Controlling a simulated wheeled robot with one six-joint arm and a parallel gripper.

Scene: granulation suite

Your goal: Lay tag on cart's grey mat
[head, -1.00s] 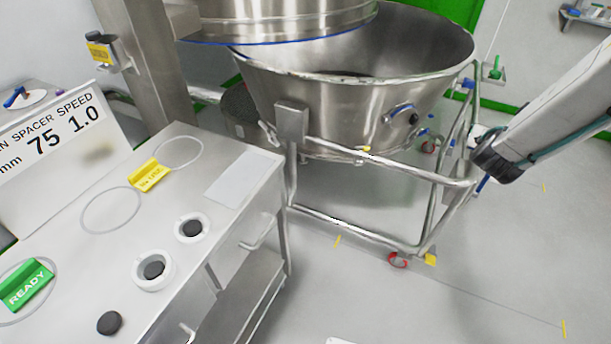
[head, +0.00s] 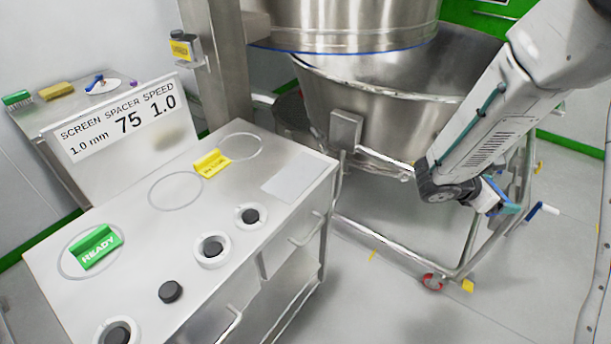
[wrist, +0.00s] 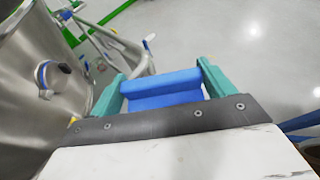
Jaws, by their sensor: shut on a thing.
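My gripper (wrist: 162,82), with teal fingers, is shut on a blue tag (wrist: 163,92), a folded piece lying across between the fingers in the wrist view. In the head view my gripper (head: 503,204) hangs at the right, in front of the steel bowl's frame and well to the right of the cart. The tag is mostly hidden there. The steel cart (head: 140,292) stands at the left. The grey mat (head: 299,178), a pale flat rectangle, lies at the right end of its top and is bare.
A yellow tag (head: 211,164) and a green READY tag (head: 95,248) stand on the cart top. Dark round knobs (head: 171,292) line its front. A sign board (head: 120,125) rises at its back left. A large steel bowl (head: 385,105) on a tubular frame stands behind.

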